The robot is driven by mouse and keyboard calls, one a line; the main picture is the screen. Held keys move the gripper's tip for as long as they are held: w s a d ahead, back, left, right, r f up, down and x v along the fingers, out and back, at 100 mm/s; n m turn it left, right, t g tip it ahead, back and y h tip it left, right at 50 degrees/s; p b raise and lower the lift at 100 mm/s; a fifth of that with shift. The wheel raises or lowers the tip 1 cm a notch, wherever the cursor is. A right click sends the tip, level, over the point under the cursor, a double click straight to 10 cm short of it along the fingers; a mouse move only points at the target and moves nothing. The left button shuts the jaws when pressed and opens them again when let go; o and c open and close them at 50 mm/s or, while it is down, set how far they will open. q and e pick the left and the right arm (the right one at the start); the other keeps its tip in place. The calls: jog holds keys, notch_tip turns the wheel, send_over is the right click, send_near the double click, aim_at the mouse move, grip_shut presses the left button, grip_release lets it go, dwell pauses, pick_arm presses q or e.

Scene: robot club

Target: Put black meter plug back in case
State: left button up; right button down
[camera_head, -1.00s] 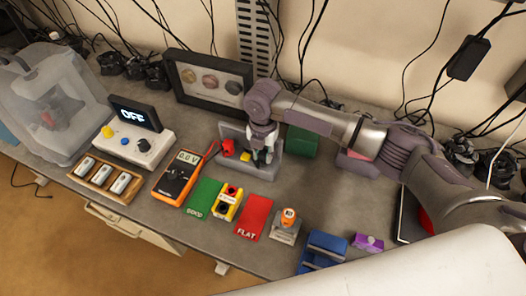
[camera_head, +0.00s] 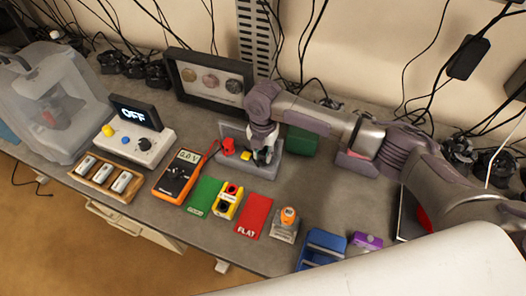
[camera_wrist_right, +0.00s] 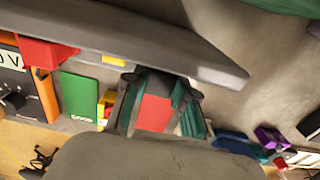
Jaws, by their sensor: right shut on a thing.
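My right gripper (camera_head: 263,156) points down at the right part of the grey case (camera_head: 262,174) and is shut on the black meter plug, which its fingers mostly hide. I cannot tell whether the plug touches the case. The red plug (camera_head: 228,146) stands at the left end of the case, with a yellow piece (camera_head: 246,155) between. The orange multimeter (camera_head: 178,177) lies to the left, a red lead running to the red plug. In the right wrist view, the gripper (camera_wrist_right: 158,98) is beside the long grey case (camera_wrist_right: 150,42). My left gripper is out of view.
Green (camera_head: 204,196) and red (camera_head: 254,216) mats flank a yellow battery tester (camera_head: 229,200). An orange-topped item (camera_head: 288,215) and blue holder (camera_head: 322,248) are nearer the front right. A framed display (camera_head: 209,82) stands behind. A green block (camera_head: 302,141) is right of the case.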

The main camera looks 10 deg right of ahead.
jog(key=shift+f, duration=0.15)
jog(key=c, duration=0.9)
grip_release()
jog(key=shift+o, duration=0.2)
notch_tip(320, 180, up, 12)
